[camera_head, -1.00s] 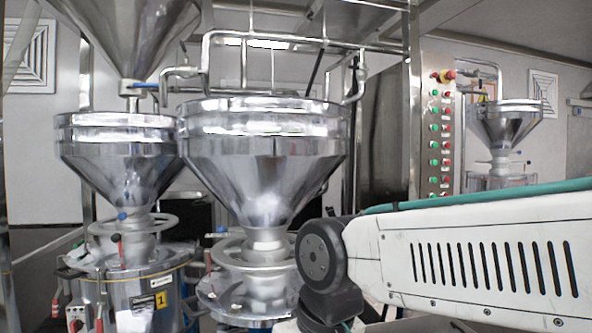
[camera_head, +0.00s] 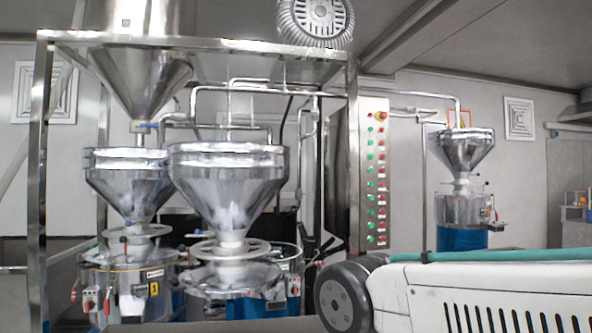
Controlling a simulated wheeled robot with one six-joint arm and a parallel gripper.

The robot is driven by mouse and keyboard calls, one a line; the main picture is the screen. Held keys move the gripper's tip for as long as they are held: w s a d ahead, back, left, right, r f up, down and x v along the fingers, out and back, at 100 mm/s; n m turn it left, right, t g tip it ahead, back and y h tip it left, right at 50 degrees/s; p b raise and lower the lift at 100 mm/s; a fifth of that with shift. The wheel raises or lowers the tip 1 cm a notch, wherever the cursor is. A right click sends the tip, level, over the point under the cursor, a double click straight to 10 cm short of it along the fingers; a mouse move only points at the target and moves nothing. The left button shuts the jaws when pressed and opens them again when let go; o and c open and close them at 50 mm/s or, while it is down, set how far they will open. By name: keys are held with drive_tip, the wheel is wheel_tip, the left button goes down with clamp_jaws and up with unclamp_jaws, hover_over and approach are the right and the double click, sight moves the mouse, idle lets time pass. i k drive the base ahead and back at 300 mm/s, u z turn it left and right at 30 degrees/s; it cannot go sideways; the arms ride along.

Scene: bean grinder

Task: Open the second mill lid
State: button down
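Two steel mills stand side by side under a steel frame. The left mill has a funnel hopper (camera_head: 128,187) and a yellow label marked 1 on its body. The second mill's hopper (camera_head: 228,195) is wider and stands to its right, nearer to me. Its shiny round lid (camera_head: 228,155) sits on top and looks closed. A further mill hopper (camera_head: 465,150) with a blue base stands farther back at the right. My arm crosses the lower right, well short of the hoppers. My gripper is not in view.
A large feed hopper (camera_head: 142,75) hangs above the left mill. The steel frame (camera_head: 352,150) and pipes stand around and behind the hoppers. A control panel (camera_head: 376,172) with red and green buttons is right of the frame. Open room lies between the panel and the far mill.

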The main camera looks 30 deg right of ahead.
sight(229, 184)
drive_tip(key=z, duration=0.6)
drive_tip(key=i, duration=0.55)
drive_tip(key=z, duration=0.7)
drive_tip(key=i, duration=1.35)
drive_tip(key=u, duration=0.7)
